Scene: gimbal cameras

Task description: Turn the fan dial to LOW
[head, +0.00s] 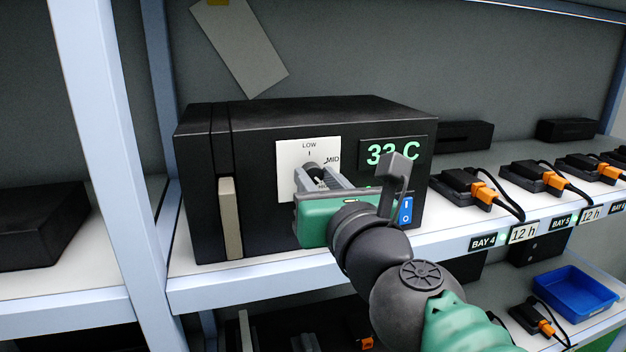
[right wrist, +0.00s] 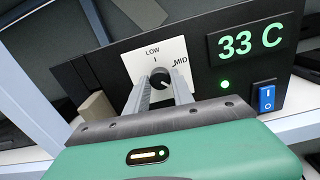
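The fan dial (head: 315,171) is a dark round knob on a white plate (head: 291,157) on the front of a black unit. LOW is printed above it and MID at its upper right. It also shows in the right wrist view (right wrist: 160,77). Its pointer is too small to read surely. My right gripper (right wrist: 160,88) is open, with its two grey fingers spread at either side of the dial. In the head view the right gripper (head: 321,183) partly hides the dial and the lower plate. Contact with the knob cannot be told. My left gripper is out of view.
A green 33 C display (head: 379,153) and a blue rocker switch (head: 405,210) are right of the dial. A beige handle (head: 230,218) is at the left. Orange-plugged devices (head: 480,192) line the shelf to the right, and a blue tray (head: 570,292) sits below.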

